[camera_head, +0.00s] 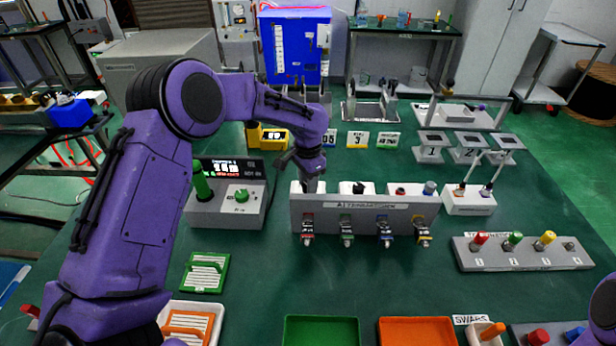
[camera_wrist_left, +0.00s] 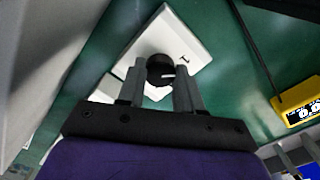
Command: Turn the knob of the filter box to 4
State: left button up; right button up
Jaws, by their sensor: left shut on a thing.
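The filter box appears to be the small white box (camera_wrist_left: 190,42) in the left wrist view, with a round black knob (camera_wrist_left: 160,70) on top. A light pointer mark shows on the knob, and a small dark mark is printed on the box near it. My left gripper (camera_wrist_left: 158,88) is shut on the knob, one finger on each side. In the head view my left gripper (camera_head: 312,184) reaches down behind the grey labelled rack (camera_head: 365,212). There the knob is hidden, and only a little of the white box (camera_head: 296,187) shows. My right gripper is out of view.
Two more white boxes with knobs, a middle one (camera_head: 357,187) and a right one (camera_head: 402,189), stand in the same row. Several coloured connectors hang on the rack front.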

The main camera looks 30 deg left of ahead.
pick_arm(q)
jog(key=m+p, duration=0.2)
jog(key=shift+r+m, duration=0.25)
jog(key=shift+m, duration=0.15)
jog(key=m+p, duration=0.2)
jog(key=m, duration=0.1)
jog(key=shift+m, duration=0.3)
jog(key=m+p, duration=0.1)
jog(key=m, duration=0.2)
jog(key=shift+f, duration=0.15)
jog(key=shift+m+p, duration=0.3)
jog(key=shift+m, duration=1.6)
jog(key=o, duration=1)
jog(key=shift+o, duration=0.2)
notch_tip(320, 180, up, 10)
jog(key=b, duration=0.1)
jog(key=shift+r+b, duration=0.25)
jog(key=shift+b, duration=0.15)
